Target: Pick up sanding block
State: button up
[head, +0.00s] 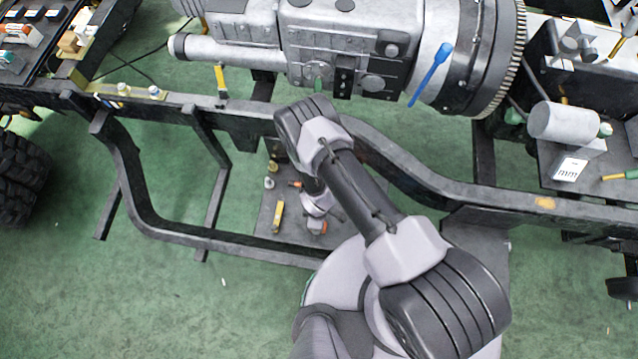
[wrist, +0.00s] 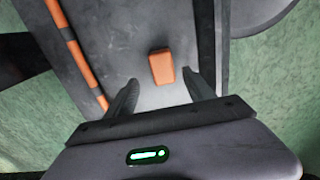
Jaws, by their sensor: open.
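In the wrist view, an orange block (wrist: 162,66), which looks like the sanding block, lies on a dark grey surface (wrist: 150,25). My gripper (wrist: 161,79) is open, with one finger on each side below the block in the picture. The block sits ahead of the gap between the fingertips, and nothing is held. In the head view, my arm bends down toward a low grey plate, and my gripper is small and partly hidden by the arm.
An orange and black rod (wrist: 75,50) lies left of the block. Several small items, including a yellow one (head: 278,215), lie on the low plate (head: 268,228). Dark chassis rails (head: 215,238) run around it. A large grey gearbox (head: 335,45) stands above and behind.

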jog(key=f+b, duration=0.1)
jog(key=f, duration=0.1)
jog(key=f+b, duration=0.1)
jog(key=f, duration=0.1)
jog(key=f+b, duration=0.1)
jog(key=f, duration=0.1)
jog(key=shift+s+d+f, duration=0.1)
jog(key=shift+s+f, duration=0.15)
jog(key=shift+f, duration=0.15)
jog(key=shift+r, duration=0.15)
jog(key=shift+c, duration=0.6)
grip_shut()
jog(key=shift+r+p, duration=0.45)
jog(key=r+p, duration=0.1)
jog(key=r, duration=0.2)
jog(key=shift+s+p, duration=0.35)
jog(key=shift+p, duration=0.05)
jog(key=s+a+r+p, duration=0.1)
jog(key=s+a+p, duration=0.2)
jog(key=s, duration=1.1)
jog(key=shift+s+a, duration=0.25)
jog(key=shift+a, duration=0.9)
